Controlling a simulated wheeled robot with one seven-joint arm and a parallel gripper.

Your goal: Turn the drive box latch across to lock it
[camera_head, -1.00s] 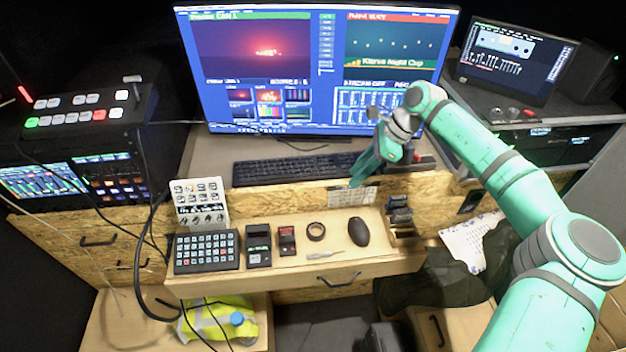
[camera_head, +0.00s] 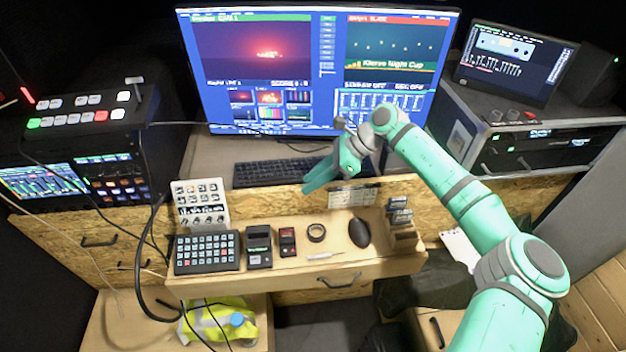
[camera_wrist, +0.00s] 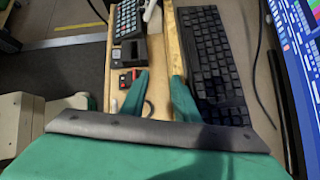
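I cannot pick out a latch in either view, nor tell for sure which thing is the drive box. Candidates are a small black box (camera_head: 258,247) and a red-and-black box (camera_head: 287,242) in the pulled-out drawer, and dark cases (camera_head: 399,217) at the drawer's right end. My gripper (camera_head: 310,188) is above the drawer's back edge, in front of the keyboard. In the wrist view my gripper (camera_wrist: 160,88) has its two fingers apart with nothing between them. The red-and-black box (camera_wrist: 130,78) shows just past the left fingertip.
The drawer (camera_head: 215,286) also holds a button pad (camera_head: 207,252), a tape roll (camera_head: 316,232), a small light tool and a mouse (camera_head: 359,232). The keyboard (camera_head: 275,172) lies on the desk behind, below a large monitor (camera_head: 262,60). A card with knobs stands at the drawer's left.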

